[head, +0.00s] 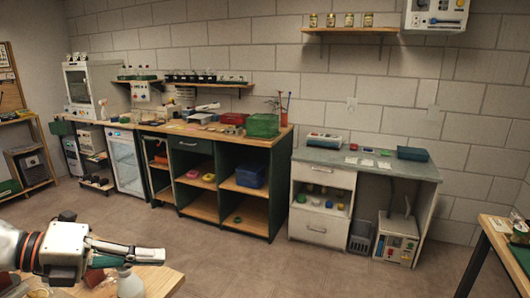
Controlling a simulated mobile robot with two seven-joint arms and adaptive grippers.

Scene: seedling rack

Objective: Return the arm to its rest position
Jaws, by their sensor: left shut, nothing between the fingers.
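My left gripper (150,254) comes in from the left edge at the lower left. Its fingers are shut, empty, and point to the right. It is above a wooden table (163,279), in front of a white bottle (130,284) whose lower part is cut off by the frame. Whether the gripper touches anything on the table cannot be told. My right gripper is not in view.
A green workbench (262,141) with shelves stands along the back wall. A white cabinet with a grey top (334,158) is right of it. Another table (497,241) is at the right edge. The middle floor (290,262) is clear.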

